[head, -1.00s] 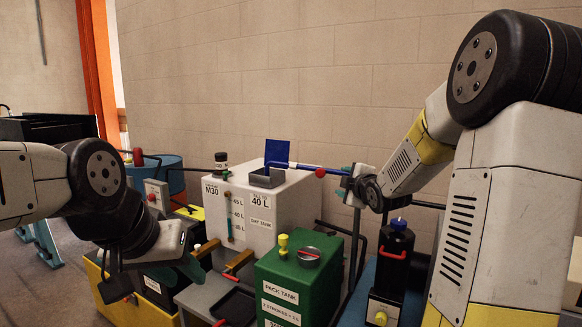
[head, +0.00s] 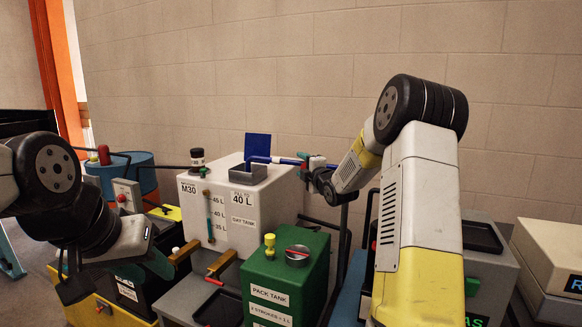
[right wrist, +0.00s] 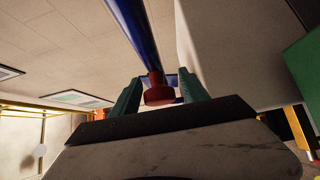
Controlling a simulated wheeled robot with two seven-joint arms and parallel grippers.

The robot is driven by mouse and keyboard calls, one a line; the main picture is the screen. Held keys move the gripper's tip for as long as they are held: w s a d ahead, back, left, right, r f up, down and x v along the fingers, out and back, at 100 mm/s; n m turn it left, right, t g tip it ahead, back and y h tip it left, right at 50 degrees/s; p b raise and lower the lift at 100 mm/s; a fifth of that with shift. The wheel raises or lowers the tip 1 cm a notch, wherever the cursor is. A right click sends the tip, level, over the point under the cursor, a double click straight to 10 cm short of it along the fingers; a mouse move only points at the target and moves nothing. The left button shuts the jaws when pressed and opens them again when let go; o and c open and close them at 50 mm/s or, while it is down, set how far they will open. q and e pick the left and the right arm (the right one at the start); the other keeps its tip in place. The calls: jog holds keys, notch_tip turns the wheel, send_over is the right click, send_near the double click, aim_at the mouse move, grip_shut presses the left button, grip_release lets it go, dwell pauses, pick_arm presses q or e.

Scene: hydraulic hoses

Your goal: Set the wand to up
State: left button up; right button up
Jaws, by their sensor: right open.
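The wand is a blue bar (head: 284,160) with a red knob (right wrist: 158,92) at its end. In the head view it lies about level, reaching right from the open grey box on top of the white day tank (head: 247,222). My right gripper (head: 308,163) is at the knob end of the wand. In the right wrist view its two green fingers (right wrist: 158,95) stand apart on either side of the red knob; contact is not clear. My left gripper (head: 152,264) is low at the left, over the yellow and black unit; its jaw opening is unclear.
The green pack tank (head: 287,270) stands in front of the day tank. The grey box (head: 248,174) has a raised blue lid. A blue drum (head: 122,172) is at the left. Grey and beige boxes (head: 548,258) stand at the right. A block wall is behind.

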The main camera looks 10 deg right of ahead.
jog(key=shift+w, duration=0.1)
grip_shut()
dwell(1.4)
